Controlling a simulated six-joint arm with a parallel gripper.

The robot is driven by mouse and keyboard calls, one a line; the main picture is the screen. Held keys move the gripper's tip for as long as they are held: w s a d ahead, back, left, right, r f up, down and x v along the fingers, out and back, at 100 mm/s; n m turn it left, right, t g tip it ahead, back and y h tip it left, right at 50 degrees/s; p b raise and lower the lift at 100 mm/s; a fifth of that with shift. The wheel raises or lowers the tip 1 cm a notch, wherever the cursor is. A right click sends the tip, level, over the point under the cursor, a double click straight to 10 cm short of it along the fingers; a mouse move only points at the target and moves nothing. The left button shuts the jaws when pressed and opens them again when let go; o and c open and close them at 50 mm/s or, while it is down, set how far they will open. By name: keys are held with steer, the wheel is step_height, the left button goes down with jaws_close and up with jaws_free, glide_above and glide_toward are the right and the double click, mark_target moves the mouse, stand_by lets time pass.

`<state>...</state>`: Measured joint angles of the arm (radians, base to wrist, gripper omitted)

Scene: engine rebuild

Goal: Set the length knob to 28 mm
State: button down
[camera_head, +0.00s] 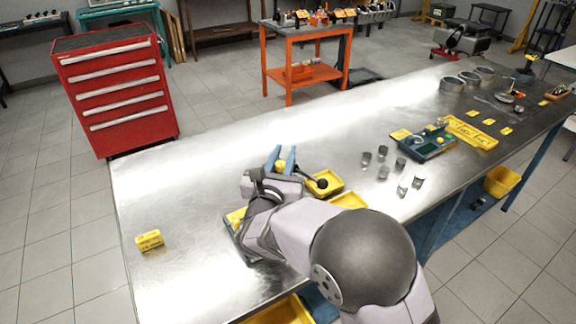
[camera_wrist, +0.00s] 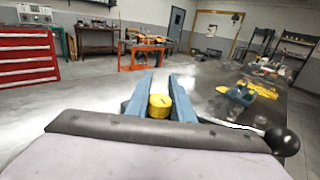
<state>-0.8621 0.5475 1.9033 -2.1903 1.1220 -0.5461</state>
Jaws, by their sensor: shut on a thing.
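My gripper (camera_head: 282,158) has blue fingers and is shut on a round yellow knob (camera_head: 280,167) above the near part of the metal table. In the wrist view the knob (camera_wrist: 160,105) sits between the two fingers (camera_wrist: 160,90), with a short dark line on its top. No length scale or number can be read. Whatever carries the knob is mostly hidden by my wrist. A lever with a black ball (camera_head: 322,184) sticks out to the right of my gripper; the ball also shows in the wrist view (camera_wrist: 282,140).
Yellow trays (camera_head: 331,184) lie close to my gripper. A yellow block (camera_head: 149,240) stands at the left of the table (camera_head: 190,190). Several small grey cylinders (camera_head: 383,173) and a blue-green device (camera_head: 436,151) stand to the right. The table's far left is bare.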

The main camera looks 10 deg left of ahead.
mark_target(280, 168)
steer(key=y+b, duration=0.1)
steer(key=n+y+b, duration=0.1)
steer(key=shift+a+f+n+y+b, duration=0.2)
steer(key=shift+n+y+b, duration=0.1)
steer(key=shift+b, duration=0.1)
steer(key=shift+s+a+r+n+g+y+b, duration=0.15)
steer(key=shift+n+g+y+b, duration=0.2)
steer(key=shift+y+b, duration=0.25)
steer(key=shift+r, duration=0.1)
steer(key=c, duration=1.8)
jaws_free()
steer(key=shift+b+v, duration=1)
steer(key=shift+v, duration=2.6)
